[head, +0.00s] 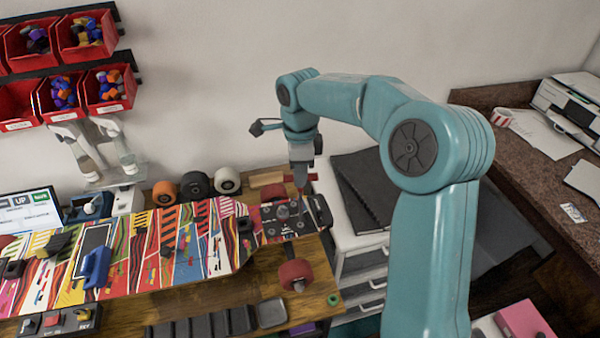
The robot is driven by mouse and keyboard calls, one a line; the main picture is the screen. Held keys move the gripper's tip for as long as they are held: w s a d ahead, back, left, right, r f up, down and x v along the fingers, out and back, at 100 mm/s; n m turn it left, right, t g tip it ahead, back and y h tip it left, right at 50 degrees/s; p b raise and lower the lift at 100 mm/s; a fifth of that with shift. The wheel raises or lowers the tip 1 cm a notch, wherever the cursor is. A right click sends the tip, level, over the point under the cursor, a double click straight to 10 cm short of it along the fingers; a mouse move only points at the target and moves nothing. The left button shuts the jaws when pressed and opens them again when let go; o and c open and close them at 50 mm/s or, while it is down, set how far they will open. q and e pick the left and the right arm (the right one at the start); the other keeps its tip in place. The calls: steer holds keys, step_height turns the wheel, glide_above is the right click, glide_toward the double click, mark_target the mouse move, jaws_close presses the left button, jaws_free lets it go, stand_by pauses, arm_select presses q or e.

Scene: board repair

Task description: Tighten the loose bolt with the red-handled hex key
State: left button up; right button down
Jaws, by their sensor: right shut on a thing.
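The skateboard deck (150,250), with its colourful striped graphic, lies along the bench. At its right end is a dark truck baseplate (270,228) with small bolts; I cannot tell which bolt is loose. My right gripper (301,184) reaches down from the right, just above the far side of the baseplate. It is shut on a small reddish thing, which looks like the handle of the red-handled hex key (300,177). The key's tip is too small to make out, so I cannot tell whether it touches a bolt. My left gripper is not in view.
Loose wheels (228,180) stand behind the deck. Red bins (108,92) hang on the wall. A white drawer unit (352,225) stands right of the bench. A printer (570,105) is at far right.

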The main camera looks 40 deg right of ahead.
steer(key=n, duration=0.4)
stand_by(0.3)
steer(key=shift+n, duration=0.4)
steer(key=n, duration=0.3)
steer(key=n, duration=0.2)
steer(key=shift+n, duration=0.3)
steer(key=shift+s+n, duration=0.1)
steer(key=shift+n, duration=0.7)
